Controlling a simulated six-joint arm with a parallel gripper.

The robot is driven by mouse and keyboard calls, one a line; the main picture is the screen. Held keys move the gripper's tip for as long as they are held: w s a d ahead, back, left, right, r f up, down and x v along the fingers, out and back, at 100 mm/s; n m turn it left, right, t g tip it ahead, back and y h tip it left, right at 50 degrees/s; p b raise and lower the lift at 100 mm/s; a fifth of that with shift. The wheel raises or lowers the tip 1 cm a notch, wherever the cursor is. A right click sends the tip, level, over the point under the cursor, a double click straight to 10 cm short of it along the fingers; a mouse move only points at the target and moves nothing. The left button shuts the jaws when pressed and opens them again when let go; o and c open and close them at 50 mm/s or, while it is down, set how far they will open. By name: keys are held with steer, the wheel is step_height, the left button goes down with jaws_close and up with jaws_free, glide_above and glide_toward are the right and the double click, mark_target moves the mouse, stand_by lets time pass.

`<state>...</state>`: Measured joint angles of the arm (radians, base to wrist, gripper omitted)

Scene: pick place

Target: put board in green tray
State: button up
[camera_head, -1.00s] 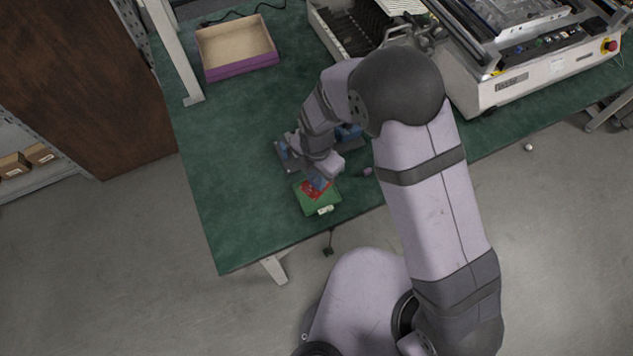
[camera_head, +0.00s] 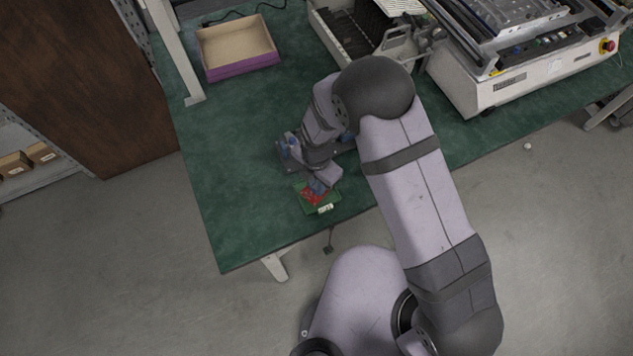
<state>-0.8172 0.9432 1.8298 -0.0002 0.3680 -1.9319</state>
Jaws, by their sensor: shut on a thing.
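My gripper (camera_head: 319,188) points down at the tray and is shut on the board. I cannot tell whether the board touches the tray floor.
A dark fixture with blue parts (camera_head: 287,150) stands just behind the tray, partly hidden by my arm. A purple-sided open box (camera_head: 243,68) sits at the back left. A large machine (camera_head: 500,85) fills the back right. The green table (camera_head: 215,170) is clear at left.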

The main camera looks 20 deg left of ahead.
steer(key=shift+f, duration=0.1)
steer(key=shift+f, duration=0.15)
steer(key=o, duration=0.9)
steer(key=shift+r+b, duration=1.85)
steer(key=shift+r, duration=4.4)
